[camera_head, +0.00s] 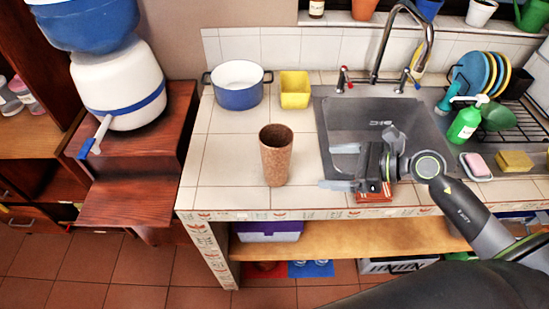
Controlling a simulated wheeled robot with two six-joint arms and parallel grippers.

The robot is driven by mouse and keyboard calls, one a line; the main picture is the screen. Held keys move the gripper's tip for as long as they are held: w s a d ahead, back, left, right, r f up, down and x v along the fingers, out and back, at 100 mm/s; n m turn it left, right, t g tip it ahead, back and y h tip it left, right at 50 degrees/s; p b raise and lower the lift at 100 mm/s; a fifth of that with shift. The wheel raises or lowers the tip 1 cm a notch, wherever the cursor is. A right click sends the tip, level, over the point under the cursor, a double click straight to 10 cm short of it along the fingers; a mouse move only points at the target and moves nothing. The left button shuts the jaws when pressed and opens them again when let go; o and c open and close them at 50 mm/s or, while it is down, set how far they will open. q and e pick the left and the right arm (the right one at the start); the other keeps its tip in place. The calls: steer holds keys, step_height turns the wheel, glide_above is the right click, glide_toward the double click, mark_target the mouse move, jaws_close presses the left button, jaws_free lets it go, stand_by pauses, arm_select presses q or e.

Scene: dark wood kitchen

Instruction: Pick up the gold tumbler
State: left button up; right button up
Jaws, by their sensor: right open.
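The gold tumbler (276,162) stands upright on the tiled counter, left of the sink. It looks brownish-gold with a speckled surface, and its open top faces up. My right gripper (341,167) comes in from the right, over the front left edge of the sink. Its two fingers point left toward the tumbler and are spread apart with nothing between them. A clear gap separates the fingertips from the tumbler. My left gripper is not in view.
A blue and white pot (238,95) and a yellow container (295,92) stand behind the tumbler. The sink (365,115) and faucet (384,45) are to the right, with a green bottle (466,122) beyond. The counter left of the tumbler is clear.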

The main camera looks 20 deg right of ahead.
mark_target(289, 162)
steer(key=p+x, duration=0.1)
steer(key=x, duration=0.3)
steer(key=p+x, duration=0.2)
steer(key=x, duration=0.3)
steer(key=shift+w+a+r, duration=0.15)
steer(key=shift+w+a, duration=0.05)
steer(key=shift+w, duration=0.05)
steer(key=shift+w+a+f, duration=0.25)
steer(key=shift+a+f, duration=0.05)
steer(key=shift+a, duration=0.05)
steer(key=shift+w+a+p, duration=0.35)
steer(key=shift+p, duration=0.25)
steer(key=p+x, duration=0.1)
steer(key=x, duration=0.1)
steer(key=p+x, duration=0.1)
steer(key=x, duration=0.1)
steer(key=shift+w+r, duration=0.2)
steer(key=shift+w+a+f, duration=0.1)
steer(key=shift+a+f, duration=0.05)
steer(key=shift+f, duration=0.05)
steer(key=c, duration=1.2)
steer(key=shift+c, duration=0.7)
